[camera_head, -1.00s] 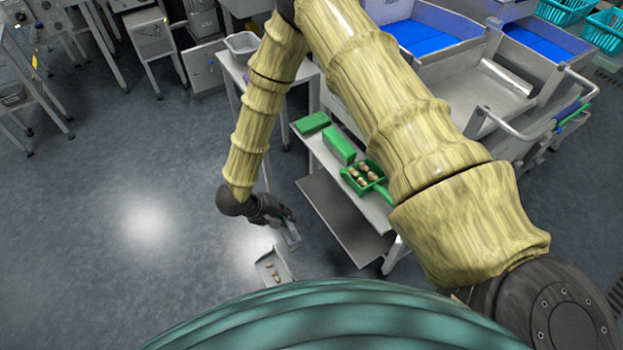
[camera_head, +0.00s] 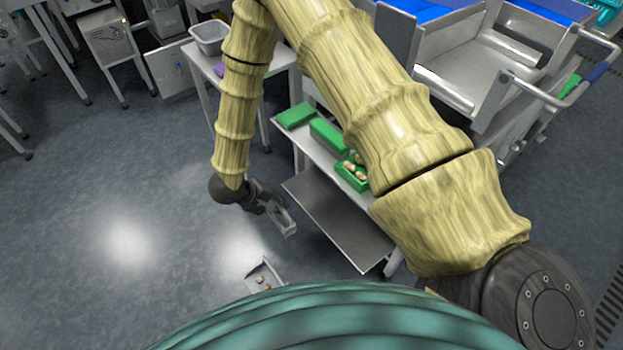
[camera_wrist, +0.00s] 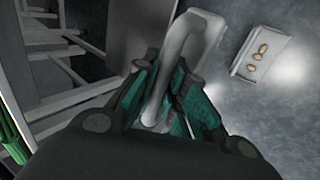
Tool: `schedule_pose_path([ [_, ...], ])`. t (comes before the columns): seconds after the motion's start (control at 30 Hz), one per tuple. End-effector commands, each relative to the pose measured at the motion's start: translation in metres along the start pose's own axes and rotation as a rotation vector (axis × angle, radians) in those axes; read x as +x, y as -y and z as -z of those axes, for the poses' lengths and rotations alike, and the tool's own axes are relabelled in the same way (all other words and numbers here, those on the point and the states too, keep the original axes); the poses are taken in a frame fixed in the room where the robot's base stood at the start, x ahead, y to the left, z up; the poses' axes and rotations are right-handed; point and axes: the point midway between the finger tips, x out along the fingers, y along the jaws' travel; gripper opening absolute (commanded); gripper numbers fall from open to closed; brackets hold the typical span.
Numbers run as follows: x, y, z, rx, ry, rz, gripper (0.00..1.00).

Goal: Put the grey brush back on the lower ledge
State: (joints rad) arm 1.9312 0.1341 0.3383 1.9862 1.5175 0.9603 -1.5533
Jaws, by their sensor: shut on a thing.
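My gripper (camera_head: 266,199) is shut on the grey brush (camera_head: 284,219) and holds it in the air, left of the small table's lower ledge. In the wrist view the brush (camera_wrist: 192,48) runs up and away between the teal finger pads of my gripper (camera_wrist: 170,92). The lower ledge (camera_head: 335,215) is a bare grey shelf under the table top. It stands apart from the brush, to its right. In the wrist view, which grey surface is the ledge is hard to tell.
A grey dustpan (camera_head: 263,274) with small brown dates lies on the floor, partly hidden by my body. Green boxes (camera_head: 328,135) and a green tray of dates (camera_head: 350,180) stand on the table top. Stainless bins are behind at right.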

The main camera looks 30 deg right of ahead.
Motion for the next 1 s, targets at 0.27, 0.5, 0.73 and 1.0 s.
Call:
schedule_pose_path([
  [0.27,0.053,0.003,0.007,-0.01,-0.008,-0.002,0.0],
  [0.5,0.087,0.001,0.013,-0.02,-0.016,0.0,0.0],
  [0.73,0.106,-0.003,0.016,-0.027,-0.02,0.001,0.0],
  [1.0,0.119,-0.014,0.024,-0.025,-0.02,0.001,0.0],
])
